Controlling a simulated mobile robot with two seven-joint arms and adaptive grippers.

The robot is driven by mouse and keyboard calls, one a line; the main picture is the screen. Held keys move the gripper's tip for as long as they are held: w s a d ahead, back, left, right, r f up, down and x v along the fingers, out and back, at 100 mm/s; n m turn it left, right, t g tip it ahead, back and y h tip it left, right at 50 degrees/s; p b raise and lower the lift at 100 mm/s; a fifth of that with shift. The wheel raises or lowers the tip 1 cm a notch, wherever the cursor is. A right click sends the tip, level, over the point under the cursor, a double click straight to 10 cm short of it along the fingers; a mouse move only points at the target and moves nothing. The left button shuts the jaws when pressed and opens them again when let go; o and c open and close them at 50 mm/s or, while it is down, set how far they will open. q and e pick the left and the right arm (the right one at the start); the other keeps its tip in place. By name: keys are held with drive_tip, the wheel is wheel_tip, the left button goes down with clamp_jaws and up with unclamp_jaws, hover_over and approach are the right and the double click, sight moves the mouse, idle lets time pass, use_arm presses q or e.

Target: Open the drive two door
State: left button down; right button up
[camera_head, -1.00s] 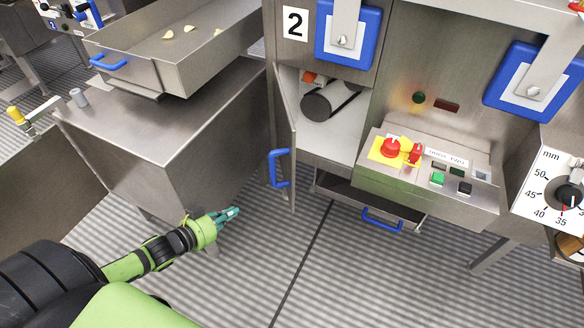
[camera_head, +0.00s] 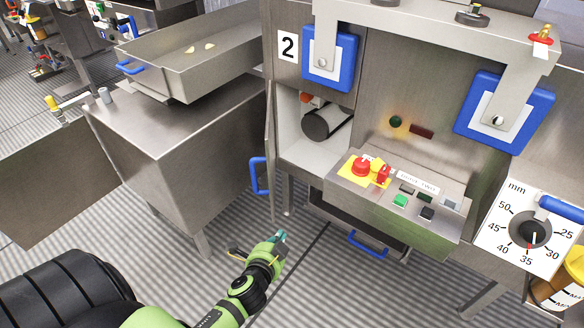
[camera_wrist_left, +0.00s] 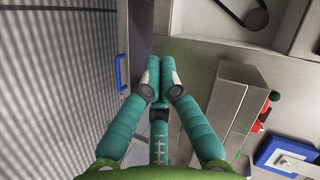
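The drive two door (camera_head: 270,150) stands swung open at the left of the machine marked 2, seen nearly edge-on in the head view. Its blue handle (camera_head: 260,175) faces left. It also shows in the left wrist view (camera_wrist_left: 121,73). The open compartment (camera_head: 308,158) shows a dark motor drum (camera_head: 325,122) and belt. My left gripper (camera_head: 280,237) is below the door's lower end, over the floor, apart from the handle. In the left wrist view its teal fingers (camera_wrist_left: 159,75) meet at the tips with nothing between them. My right gripper is out of view.
A steel cabinet (camera_head: 180,130) with a tray stands left of the door. A control panel (camera_head: 400,195) with a red button and a lower drawer with a blue handle (camera_head: 368,244) are to the right. Striped floor (camera_head: 330,290) is clear in front.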

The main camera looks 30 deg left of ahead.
use_arm(q)
drive_tip(key=w+a+r+m+t+y, duration=0.1)
drive_tip(key=w+r+m+t, duration=0.15)
drive_tip(key=r, duration=0.55)
drive_tip(key=w+a+r+m+t, duration=0.1)
drive_tip(key=r+m+t, duration=0.15)
drive_tip(key=r, duration=0.55)
drive_tip(key=w+a+p, duration=0.1)
drive_tip(key=w+a, duration=0.4)
drive_tip(key=w, duration=0.2)
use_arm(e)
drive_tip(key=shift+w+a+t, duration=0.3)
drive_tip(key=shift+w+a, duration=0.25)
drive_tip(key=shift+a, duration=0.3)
use_arm(q)
drive_tip(key=shift+a, duration=0.1)
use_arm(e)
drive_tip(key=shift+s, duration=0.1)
use_arm(q)
drive_tip(key=shift+s, duration=0.1)
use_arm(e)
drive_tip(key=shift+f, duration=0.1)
